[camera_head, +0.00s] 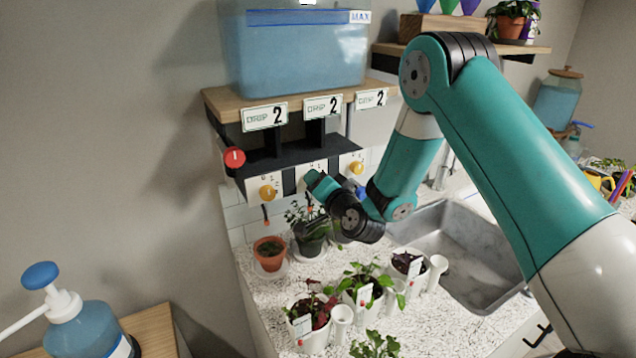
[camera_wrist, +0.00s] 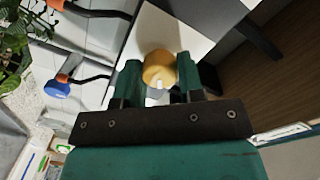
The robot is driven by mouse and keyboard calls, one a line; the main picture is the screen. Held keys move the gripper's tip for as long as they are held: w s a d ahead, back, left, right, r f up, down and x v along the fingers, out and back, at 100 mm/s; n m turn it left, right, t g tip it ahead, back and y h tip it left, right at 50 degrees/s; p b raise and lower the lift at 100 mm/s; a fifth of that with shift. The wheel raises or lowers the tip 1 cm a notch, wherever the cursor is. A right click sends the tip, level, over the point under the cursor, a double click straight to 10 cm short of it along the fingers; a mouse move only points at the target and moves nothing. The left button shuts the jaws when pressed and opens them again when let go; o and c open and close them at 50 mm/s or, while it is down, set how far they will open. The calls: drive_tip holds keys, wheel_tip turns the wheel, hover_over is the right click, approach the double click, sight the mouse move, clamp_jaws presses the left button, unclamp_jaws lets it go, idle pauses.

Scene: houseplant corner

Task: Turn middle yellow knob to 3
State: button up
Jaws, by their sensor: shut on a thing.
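The middle yellow knob (camera_wrist: 159,70) shows in the wrist view on a white plate, with a small white mark at its lower edge. My gripper (camera_wrist: 160,77) has one green finger on each side of it and is shut on it. In the head view my gripper (camera_head: 316,185) is at the middle white plate (camera_head: 311,168) and hides the knob there. Which number the knob's mark points to cannot be read. The drip sign (camera_head: 323,107) above the middle plate reads 2.
Yellow knobs sit on the left plate (camera_head: 267,192) and right plate (camera_head: 356,167). A red knob (camera_head: 235,157) is at the rack's left end. A blue water tank (camera_head: 295,55) stands above. Potted plants (camera_head: 268,252) stand below, near a sink (camera_head: 462,250).

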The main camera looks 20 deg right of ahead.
drive_tip(key=m, duration=1.1)
drive_tip(key=shift+m+y, duration=0.3)
idle(0.5)
drive_tip(key=o, duration=0.9)
drive_tip(key=shift+d, duration=0.1)
drive_tip(key=shift+b+v, duration=6)
drive_tip(key=shift+b, duration=0.8)
